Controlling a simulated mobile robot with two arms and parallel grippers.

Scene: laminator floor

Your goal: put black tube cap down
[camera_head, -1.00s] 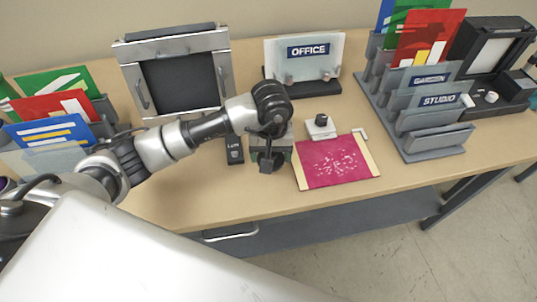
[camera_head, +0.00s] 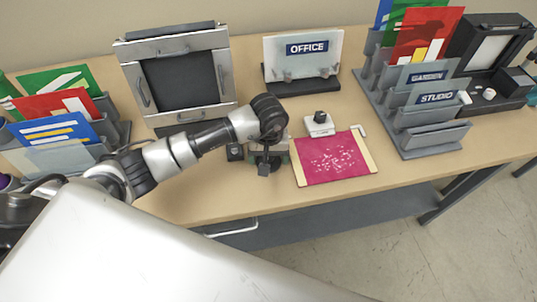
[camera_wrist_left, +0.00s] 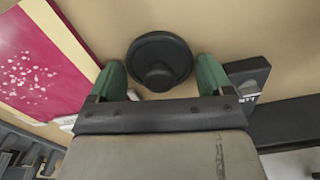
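The black tube cap (camera_wrist_left: 160,62), a round dark disc with a raised knob, shows in the left wrist view over the tan tabletop. It lies between the green fingertips of my left gripper (camera_wrist_left: 161,68), with a narrow gap visible on each side. The gripper looks open around the cap. In the head view my left gripper (camera_head: 268,160) points down close to the table, left of the pink mat, and the cap is hidden there. My right gripper is in neither view.
A pink sheet (camera_head: 335,158) lies just right of the gripper. A white block with a black knob (camera_head: 319,128) stands behind it. A small dark block (camera_head: 235,152) is close on the left. A grey sorter (camera_head: 433,140) stands farther right.

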